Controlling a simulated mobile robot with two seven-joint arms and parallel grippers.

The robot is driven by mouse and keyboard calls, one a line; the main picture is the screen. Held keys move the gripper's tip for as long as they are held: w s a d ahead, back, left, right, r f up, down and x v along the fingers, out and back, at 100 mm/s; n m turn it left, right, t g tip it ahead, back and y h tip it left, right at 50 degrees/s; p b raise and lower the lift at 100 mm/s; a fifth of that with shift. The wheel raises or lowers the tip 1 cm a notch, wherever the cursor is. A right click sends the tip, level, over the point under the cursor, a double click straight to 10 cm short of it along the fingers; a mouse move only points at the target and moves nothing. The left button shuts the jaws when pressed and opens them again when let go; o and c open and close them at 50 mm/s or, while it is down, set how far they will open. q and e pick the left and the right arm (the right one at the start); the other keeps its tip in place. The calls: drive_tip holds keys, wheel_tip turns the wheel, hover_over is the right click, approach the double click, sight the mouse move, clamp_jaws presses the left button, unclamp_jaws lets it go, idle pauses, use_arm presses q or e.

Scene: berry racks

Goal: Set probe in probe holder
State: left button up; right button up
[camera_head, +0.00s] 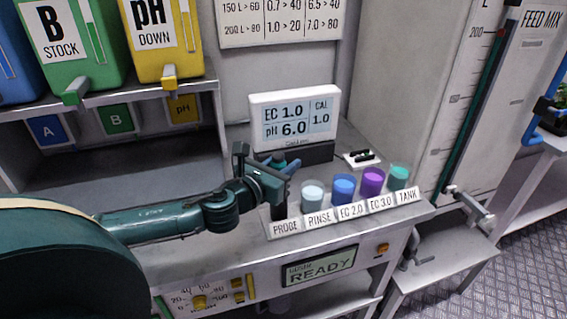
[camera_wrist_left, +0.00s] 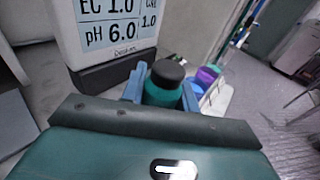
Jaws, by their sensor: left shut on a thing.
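My left gripper (camera_head: 283,166) is shut on the probe, with its blue fingers on either side of it. In the left wrist view the probe (camera_wrist_left: 166,76) has a black rounded top and a teal body between the fingers (camera_wrist_left: 161,92). In the head view the gripper hides most of the probe. The gripper is over the PROBE place at the left end of the labelled rack (camera_head: 285,226). A dark upright cylinder (camera_head: 279,213) shows just below it; I cannot tell whether it is the holder or the probe's lower part. My right gripper is not in view.
A meter (camera_head: 294,117) reading EC 1.0, pH 6.0 stands close behind the gripper. The rinse cup (camera_head: 312,195), blue cup (camera_head: 343,188), purple cup (camera_head: 372,182) and teal cup (camera_head: 398,177) stand to the right. A small white tray (camera_head: 361,159) lies behind them.

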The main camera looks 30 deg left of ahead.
use_arm(q)
drive_tip(key=shift+f, duration=0.2)
drive_tip(key=o, duration=1.1)
drive_tip(key=shift+o, duration=0.2)
drive_tip(key=s+r, duration=0.1)
drive_tip(key=s, duration=1.2)
drive_tip(key=shift+a+r+p, duration=0.15)
drive_tip(key=shift+a+p, duration=0.15)
drive_tip(key=shift+s, duration=0.1)
